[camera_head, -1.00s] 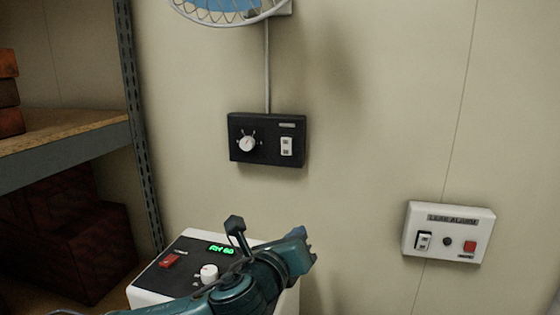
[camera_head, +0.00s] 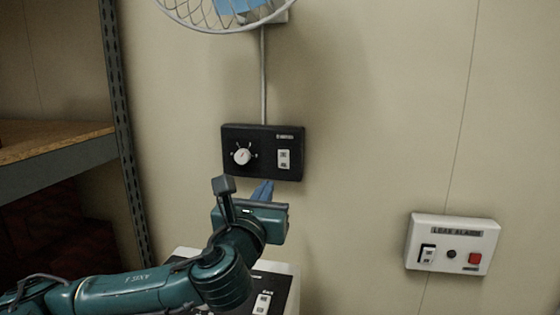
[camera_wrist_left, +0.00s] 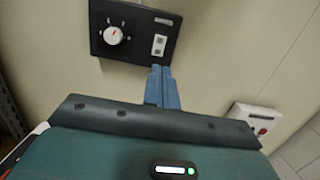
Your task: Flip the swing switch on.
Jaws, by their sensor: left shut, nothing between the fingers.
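A black control panel (camera_head: 263,171) is on the wall below a fan. It has a white round dial (camera_head: 242,155) on its left and a white rocker switch (camera_head: 284,159) on its right under a small label too blurred to read. The rocker also shows in the left wrist view (camera_wrist_left: 159,45); I cannot tell which way it is set. My left gripper (camera_head: 265,188) is shut and empty, its blue fingers just below the panel. In the left wrist view its fingertips (camera_wrist_left: 160,70) appear just under the rocker, with no clear contact. My right gripper is not in view.
A wire-caged fan (camera_head: 225,12) hangs above, joined to the panel by a conduit (camera_head: 263,75). A white leak alarm box (camera_head: 452,243) is on the wall at right. A white-sided unit (camera_head: 290,270) stands below my left arm. A shelf (camera_head: 60,140) is at left.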

